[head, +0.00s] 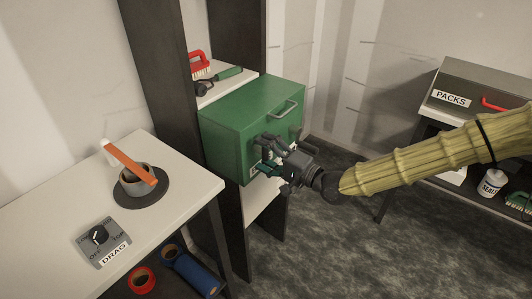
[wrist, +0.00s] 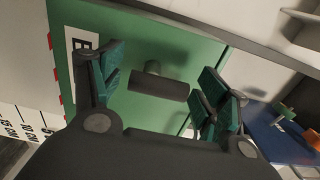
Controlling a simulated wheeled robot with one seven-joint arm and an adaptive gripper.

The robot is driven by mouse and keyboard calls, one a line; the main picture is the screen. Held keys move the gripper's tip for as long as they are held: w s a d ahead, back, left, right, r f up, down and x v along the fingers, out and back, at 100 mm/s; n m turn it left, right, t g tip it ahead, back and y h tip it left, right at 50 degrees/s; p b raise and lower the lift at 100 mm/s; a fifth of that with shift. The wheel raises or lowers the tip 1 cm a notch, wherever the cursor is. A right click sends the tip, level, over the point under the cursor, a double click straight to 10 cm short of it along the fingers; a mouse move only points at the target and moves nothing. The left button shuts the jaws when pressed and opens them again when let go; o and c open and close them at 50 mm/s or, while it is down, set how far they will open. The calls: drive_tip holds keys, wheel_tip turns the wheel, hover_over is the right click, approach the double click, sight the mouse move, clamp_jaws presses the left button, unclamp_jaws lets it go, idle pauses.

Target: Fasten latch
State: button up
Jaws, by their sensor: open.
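The green box (head: 245,115) stands on a shelf, with a grey handle (head: 285,109) on it. My gripper (head: 264,152) is at its front face, fingers pointing at it. In the wrist view, the green face (wrist: 195,35) fills much of the frame. A dark bar on a short stem, seemingly the latch (wrist: 158,85), sticks out of it. My gripper (wrist: 160,72) is open, with one green-padded finger on each side of the bar. Gaps show between bar and pads; I cannot tell whether anything touches. In the head view my gripper hides the bar.
A white label (wrist: 82,42) is on the green face. A white bench with a pot (head: 138,183) and DRAG dial (head: 99,237) is at left. A PACKS drawer (head: 452,98) is at right.

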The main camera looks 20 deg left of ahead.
drive_tip(key=shift+d, duration=0.1)
drive_tip(key=v, duration=1.2)
idle(0.4)
drive_tip(key=s+d+f+g+h, duration=0.1)
drive_tip(key=s+d+f+h, duration=0.25)
drive_tip(key=f, duration=0.55)
drive_tip(key=s+d+f+h, duration=0.2)
drive_tip(key=s+f, duration=0.3)
drive_tip(key=f, duration=0.3)
drive_tip(key=s+d+f+g+h, duration=0.1)
drive_tip(key=s+d+f+h, duration=0.1)
drive_tip(key=s+f, duration=0.5)
drive_tip(key=s+d+f+n+g+h, duration=0.2)
drive_tip(key=s+d+f+h, duration=0.2)
drive_tip(key=d, duration=0.7)
drive_tip(key=s+d+f+n+g+h, duration=0.1)
drive_tip(key=s+d+f+g+h, duration=0.1)
drive_tip(key=s+d+f+h, duration=0.3)
drive_tip(key=s+d+f, duration=0.4)
drive_tip(key=s+d, duration=0.3)
drive_tip(key=shift+s+n, duration=0.35)
drive_tip(key=shift+n, duration=0.05)
